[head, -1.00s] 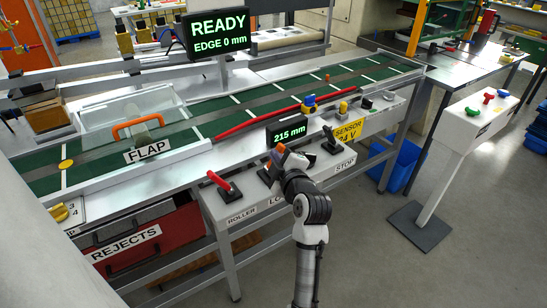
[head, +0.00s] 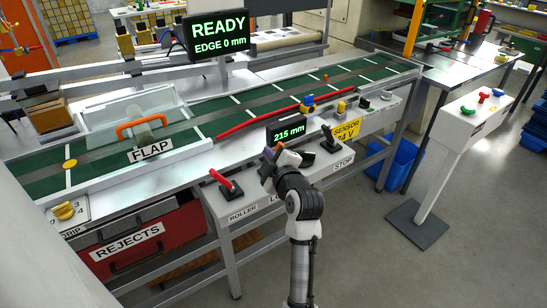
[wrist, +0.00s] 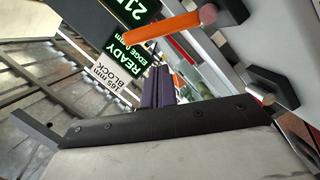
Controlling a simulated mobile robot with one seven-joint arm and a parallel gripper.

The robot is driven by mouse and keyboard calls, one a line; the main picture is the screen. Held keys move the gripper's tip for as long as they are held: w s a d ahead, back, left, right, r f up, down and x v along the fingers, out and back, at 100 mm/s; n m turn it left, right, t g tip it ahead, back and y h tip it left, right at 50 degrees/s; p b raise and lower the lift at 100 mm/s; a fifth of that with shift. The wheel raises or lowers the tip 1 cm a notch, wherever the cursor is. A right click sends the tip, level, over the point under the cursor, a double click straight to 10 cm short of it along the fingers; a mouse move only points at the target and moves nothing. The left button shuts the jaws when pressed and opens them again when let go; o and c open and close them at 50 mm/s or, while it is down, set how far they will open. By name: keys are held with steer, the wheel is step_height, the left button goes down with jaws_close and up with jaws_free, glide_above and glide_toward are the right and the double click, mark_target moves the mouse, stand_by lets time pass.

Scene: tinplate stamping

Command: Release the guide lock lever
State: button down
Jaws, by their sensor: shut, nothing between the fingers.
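The guide lock lever, an orange bar with a rounded reddish end, shows in the wrist view (wrist: 165,29). In the head view my gripper (head: 268,164) is at the lever's place on the front panel, behind the partly covered label beginning "LO". It hides most of the lever there. In the wrist view my gripper's dark fingers (wrist: 160,78) are shut with nothing between them. The lever passes beyond and above them in the picture; I cannot tell whether they touch it.
A red lever (head: 226,186) stands left at "ROLLER", and a dark lever (head: 330,139) right at "STOP". A display (head: 287,133) reading 215 mm stands just behind my gripper. The red rail (head: 256,122) and green conveyor (head: 215,125) lie beyond.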

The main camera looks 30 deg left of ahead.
steer(key=s+b+v, duration=0.1)
steer(key=b+v, duration=0.2)
steer(key=v, duration=0.7)
steer(key=shift+a+r, duration=0.2)
steer(key=shift+r, duration=0.05)
steer(key=shift+s, duration=0.15)
